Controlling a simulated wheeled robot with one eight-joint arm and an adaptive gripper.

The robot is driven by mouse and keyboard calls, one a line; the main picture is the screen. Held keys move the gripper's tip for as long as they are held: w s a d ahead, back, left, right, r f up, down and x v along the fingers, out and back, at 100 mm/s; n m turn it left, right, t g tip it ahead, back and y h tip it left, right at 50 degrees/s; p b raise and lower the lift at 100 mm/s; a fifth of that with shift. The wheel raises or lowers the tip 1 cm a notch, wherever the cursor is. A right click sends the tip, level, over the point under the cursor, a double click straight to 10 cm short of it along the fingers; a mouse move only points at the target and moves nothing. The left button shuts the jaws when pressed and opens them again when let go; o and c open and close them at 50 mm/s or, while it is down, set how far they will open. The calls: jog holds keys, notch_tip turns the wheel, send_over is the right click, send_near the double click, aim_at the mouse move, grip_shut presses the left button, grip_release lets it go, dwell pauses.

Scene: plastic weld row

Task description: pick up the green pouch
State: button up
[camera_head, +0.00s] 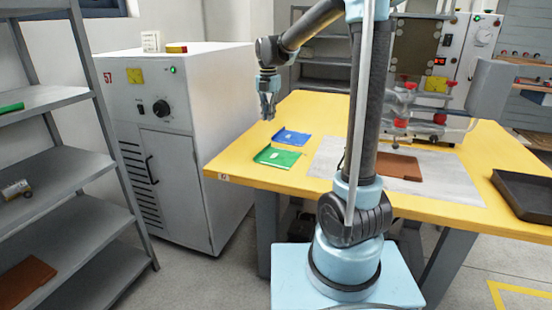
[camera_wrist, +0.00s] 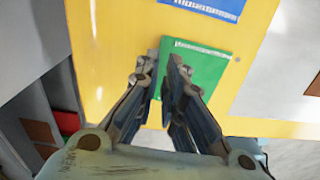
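The green pouch (camera_head: 278,157) lies flat near the left front edge of the yellow table (camera_head: 232,157). In the wrist view the green pouch (camera_wrist: 205,70) shows beyond and between my fingertips, its lower left part hidden by the fingers. My gripper (camera_head: 268,112) hangs above the table, up and to the left of the pouch in the head view. In the wrist view my gripper (camera_wrist: 160,62) has its two fingers apart with a narrow gap and nothing held between them.
A blue pouch (camera_head: 291,137) lies just behind the green one. A grey mat (camera_head: 330,160) with a brown piece (camera_head: 399,166) is to the right. A black tray (camera_head: 525,193) sits at the right edge. A white cabinet (camera_head: 180,130) and grey shelf (camera_head: 75,165) stand left.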

notch_tip(320, 180, down, 12)
jog(key=shift+s+f, duration=0.1)
jog(key=shift+f, duration=0.1)
dwell(0.5)
grip_shut()
jog(key=shift+r, duration=0.15)
